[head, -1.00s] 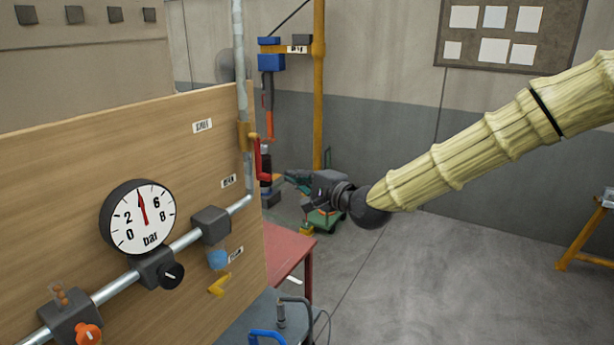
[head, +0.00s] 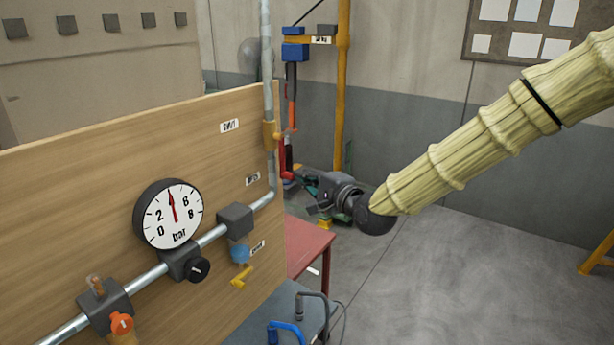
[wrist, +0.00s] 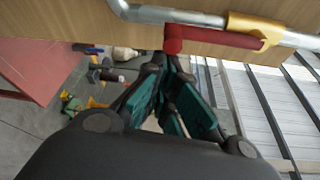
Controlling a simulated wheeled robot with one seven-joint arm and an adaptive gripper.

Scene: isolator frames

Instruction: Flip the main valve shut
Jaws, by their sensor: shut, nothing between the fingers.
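The red valve lever (head: 282,157) sits on a brass-coloured valve body (head: 268,134) on the vertical pipe at the board's right edge. It hangs down roughly along the pipe. In the wrist view the lever (wrist: 222,38) runs beside the pipe from the valve body (wrist: 258,30), its thick red end pointing left. My gripper (head: 301,178) is just right of the lever's lower end, shut and empty. In the wrist view its green-padded fingers (wrist: 172,64) reach up close below that red end; I cannot tell whether they touch it.
The wooden board (head: 100,190) carries a pressure gauge (head: 168,214), a horizontal pipe, an orange knob (head: 122,323), a black knob (head: 199,269) and a yellow lever (head: 241,277). A red table (head: 308,240) stands behind the board's edge. Grey floor (head: 450,270) lies open at right.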

